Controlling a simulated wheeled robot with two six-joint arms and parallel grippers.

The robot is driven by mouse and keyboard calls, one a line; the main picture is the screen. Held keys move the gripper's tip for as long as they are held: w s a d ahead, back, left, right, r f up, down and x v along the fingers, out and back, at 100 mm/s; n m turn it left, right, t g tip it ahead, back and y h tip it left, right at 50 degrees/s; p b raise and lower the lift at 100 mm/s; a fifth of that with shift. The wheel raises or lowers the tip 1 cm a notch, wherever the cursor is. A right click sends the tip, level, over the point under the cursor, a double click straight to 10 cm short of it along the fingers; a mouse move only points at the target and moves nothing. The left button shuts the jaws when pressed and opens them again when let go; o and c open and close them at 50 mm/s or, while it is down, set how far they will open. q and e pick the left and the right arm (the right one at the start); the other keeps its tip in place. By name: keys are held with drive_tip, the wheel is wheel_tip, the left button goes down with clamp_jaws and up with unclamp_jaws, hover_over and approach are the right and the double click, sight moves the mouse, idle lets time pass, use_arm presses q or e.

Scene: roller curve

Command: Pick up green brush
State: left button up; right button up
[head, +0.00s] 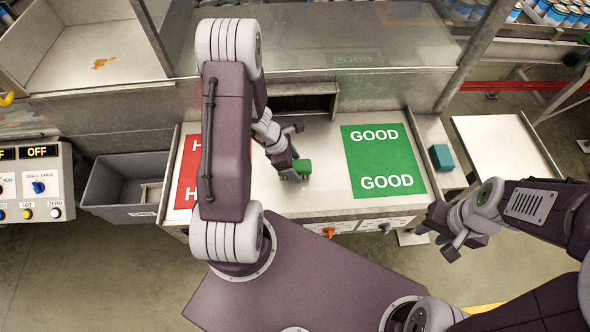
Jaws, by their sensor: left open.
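A small green brush (302,167) lies on the metal worktop, between the red panel and the green GOOD panel. My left gripper (297,153) is right over it, with its fingers at the brush and partly hiding it. The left fingers are open; I cannot tell whether they touch the brush. My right gripper (436,238) hangs in front of the bench, at its right end, away from the brush. Its fingers look spread, with nothing between them.
The green GOOD panel (384,160) and a partly hidden red panel (187,172) lie on the worktop. A teal block (441,157) sits at the right. A grey bin (122,188) and a control box (38,185) stand left. A dark opening (300,103) is behind the brush.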

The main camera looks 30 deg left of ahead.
use_arm(q)
drive_tip(key=shift+s, duration=0.2)
drive_tip(key=shift+w+f, duration=0.15)
drive_tip(key=shift+w, duration=0.1)
drive_tip(key=shift+f, duration=0.1)
drive_tip(key=shift+s+b, duration=0.15)
drive_tip(key=shift+b, duration=0.2)
drive_tip(key=c, duration=1.5)
